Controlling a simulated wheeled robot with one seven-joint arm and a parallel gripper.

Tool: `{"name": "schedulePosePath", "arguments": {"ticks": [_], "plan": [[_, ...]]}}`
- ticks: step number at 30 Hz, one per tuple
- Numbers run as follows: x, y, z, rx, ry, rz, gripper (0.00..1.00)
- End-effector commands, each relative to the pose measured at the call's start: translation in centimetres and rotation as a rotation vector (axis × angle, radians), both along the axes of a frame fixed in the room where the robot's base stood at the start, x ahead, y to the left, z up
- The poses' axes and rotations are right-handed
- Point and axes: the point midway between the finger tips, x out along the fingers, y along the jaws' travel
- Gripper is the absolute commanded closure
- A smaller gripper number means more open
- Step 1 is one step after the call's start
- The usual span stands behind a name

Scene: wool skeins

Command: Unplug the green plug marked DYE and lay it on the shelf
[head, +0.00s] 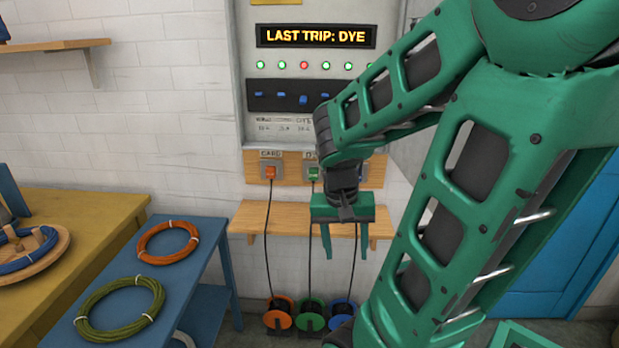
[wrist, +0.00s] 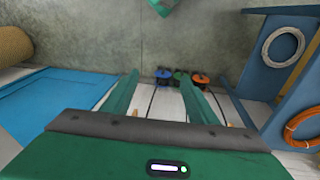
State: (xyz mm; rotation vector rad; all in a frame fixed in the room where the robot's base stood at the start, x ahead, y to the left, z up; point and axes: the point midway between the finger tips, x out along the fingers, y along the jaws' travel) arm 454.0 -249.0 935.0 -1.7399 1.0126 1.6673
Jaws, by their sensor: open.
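The green plug (head: 313,173) sits in the middle socket on the wooden socket board; its label is partly covered by my arm, with only a "D" readable. A dark cord hangs from it towards the green reel (head: 312,315). The wooden shelf (head: 284,217) runs along the wall below the sockets. My gripper (head: 345,256) is open and empty, pointing down in front of the shelf, below and right of the green plug. In the wrist view its two green fingers (wrist: 162,80) are spread apart with nothing between them. The plug is not discernible in that view.
An orange plug (head: 270,173) under a CARD label is left of the green one. The panel display (head: 316,36) reads LAST TRIP: DYE. A blue table (head: 199,262) with orange and green coils stands left. The shelf's left part is bare.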

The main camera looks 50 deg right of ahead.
Motion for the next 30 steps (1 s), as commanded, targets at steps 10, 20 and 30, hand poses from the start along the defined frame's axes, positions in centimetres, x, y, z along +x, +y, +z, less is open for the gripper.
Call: {"name": "schedulePosePath", "arguments": {"ticks": [10,20,30], "plan": [[2.8,-11.3,-4.4,-0.411,-0.04,-0.415,0.47],[6.0,-20.4,-3.8,-0.855,-0.241,-0.548,0.47],[13.7,-24.5,-0.9,-1.168,-0.588,-0.38,0.47]]}}
